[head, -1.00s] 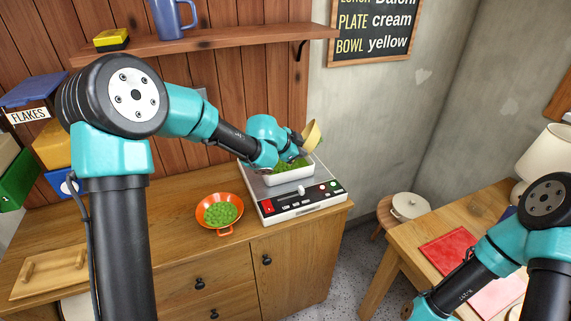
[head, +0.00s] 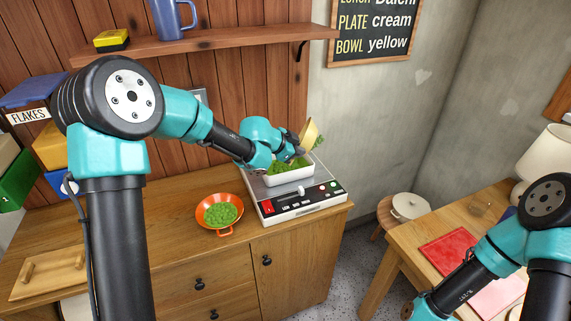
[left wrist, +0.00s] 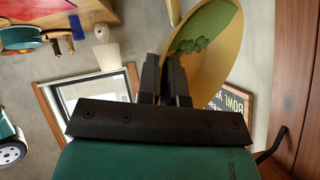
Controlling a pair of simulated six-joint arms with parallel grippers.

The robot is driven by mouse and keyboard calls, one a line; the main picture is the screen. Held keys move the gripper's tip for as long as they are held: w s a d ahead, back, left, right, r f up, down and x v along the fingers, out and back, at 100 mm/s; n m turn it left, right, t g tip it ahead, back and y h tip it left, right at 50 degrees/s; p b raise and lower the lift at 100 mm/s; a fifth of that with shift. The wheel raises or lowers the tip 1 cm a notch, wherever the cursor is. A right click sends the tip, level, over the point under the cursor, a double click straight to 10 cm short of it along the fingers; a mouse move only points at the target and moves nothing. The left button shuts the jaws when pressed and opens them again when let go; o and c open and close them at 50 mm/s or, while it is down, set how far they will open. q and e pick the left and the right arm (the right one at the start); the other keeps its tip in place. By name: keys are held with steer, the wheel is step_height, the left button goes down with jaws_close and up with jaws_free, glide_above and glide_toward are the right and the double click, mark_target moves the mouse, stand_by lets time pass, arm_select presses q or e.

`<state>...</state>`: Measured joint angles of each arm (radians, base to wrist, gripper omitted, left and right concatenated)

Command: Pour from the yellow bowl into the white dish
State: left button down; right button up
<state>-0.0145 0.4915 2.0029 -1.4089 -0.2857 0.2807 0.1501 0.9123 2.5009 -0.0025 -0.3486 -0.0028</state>
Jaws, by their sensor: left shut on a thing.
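The yellow bowl (head: 309,134) is held steeply tilted above the right end of the white dish (head: 291,178). My left gripper (head: 299,154) is shut on the bowl's rim. In the left wrist view the fingers (left wrist: 166,78) grip the bowl (left wrist: 228,62), and some green pieces (left wrist: 190,46) show inside it. The white dish holds green pieces (head: 284,166) and stands on a scale (head: 305,205). My forearm and wrist hide part of the dish's back. My right arm shows at lower right, but its gripper is out of the picture.
An orange pan (head: 207,216) of green pieces sits left of the scale on the wooden cabinet. A wooden tray (head: 48,272) lies at the left. A shelf (head: 200,43) with a blue mug (head: 173,18) runs above. The cabinet top between tray and pan is clear.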

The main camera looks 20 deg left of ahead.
arm_select(q)
steer(key=shift+a+r+h, duration=0.15)
steer(key=shift+a+h, duration=0.2)
steer(key=shift+h, duration=0.05)
stand_by(0.4)
steer(key=shift+s+a+r+n+t+h+b, duration=0.15)
steer(key=shift+a+n+t+h+b, duration=0.3)
steer(key=shift+a+h, duration=0.45)
stand_by(0.5)
steer(key=shift+a+n+h, duration=0.3)
steer(key=shift+a+n, duration=0.05)
steer(key=shift+a, duration=0.15)
stand_by(0.5)
steer(key=shift+d+r+y, duration=0.1)
steer(key=shift+d+y, duration=0.35)
steer(key=shift+y, duration=0.05)
steer(key=shift+d+f+m+g+y, duration=0.15)
steer(key=shift+d+m+y, duration=0.25)
steer(key=shift+d, duration=0.25)
steer(key=shift+d+f+m+g+y, duration=0.15)
steer(key=shift+d+m+y, duration=0.15)
steer(key=shift+d+y, duration=0.25)
steer(key=shift+f, duration=0.1)
steer(key=shift+d+y, duration=0.15)
steer(key=shift+y, duration=0.1)
